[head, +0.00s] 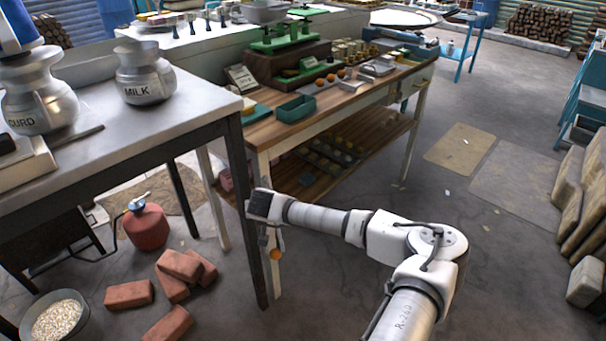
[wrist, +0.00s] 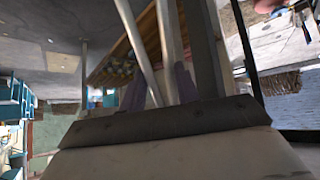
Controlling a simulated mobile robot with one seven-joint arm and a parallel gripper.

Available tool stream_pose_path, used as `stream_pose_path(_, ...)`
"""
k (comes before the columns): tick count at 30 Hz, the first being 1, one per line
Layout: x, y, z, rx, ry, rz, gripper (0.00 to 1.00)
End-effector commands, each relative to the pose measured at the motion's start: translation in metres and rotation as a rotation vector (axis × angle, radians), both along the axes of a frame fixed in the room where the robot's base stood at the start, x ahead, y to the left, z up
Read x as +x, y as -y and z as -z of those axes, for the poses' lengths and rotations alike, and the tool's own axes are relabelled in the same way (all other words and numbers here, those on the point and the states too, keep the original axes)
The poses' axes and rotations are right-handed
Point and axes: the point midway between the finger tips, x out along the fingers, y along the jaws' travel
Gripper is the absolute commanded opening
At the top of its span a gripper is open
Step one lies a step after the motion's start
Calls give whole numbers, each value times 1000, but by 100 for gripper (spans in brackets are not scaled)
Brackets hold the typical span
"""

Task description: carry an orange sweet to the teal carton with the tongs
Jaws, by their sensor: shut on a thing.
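My gripper (head: 271,238) hangs low in front of the wooden bench's near leg, below the bench top. It is shut on the tongs, which are too small and dark here to make out clearly. The teal carton (head: 295,108) is an open box on the near part of the bench top, above and slightly right of my gripper. In the wrist view the fingers (wrist: 158,88) show only partly, and I cannot make out the sweet.
The wooden bench (head: 262,135) also carries a green scale (head: 290,40) and more orange sweets (head: 325,80). A metal table (head: 185,105) with milk and curd jugs stands at left. Floor at right is open.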

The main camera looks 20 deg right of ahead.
Motion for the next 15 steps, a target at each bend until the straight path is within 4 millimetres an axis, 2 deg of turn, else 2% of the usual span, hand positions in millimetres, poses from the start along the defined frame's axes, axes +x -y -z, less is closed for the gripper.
stream_pose_path(1, -5, -20, 16, 2, -3, -39, 11)
stream_pose_path(6, -23, -66, 53, 1, -2, -135, 11)
stream_pose_path(10, -32, -87, 68, 0, 1, -178, 11)
stream_pose_path(15, -37, -96, 75, 0, 2, -199, 11)
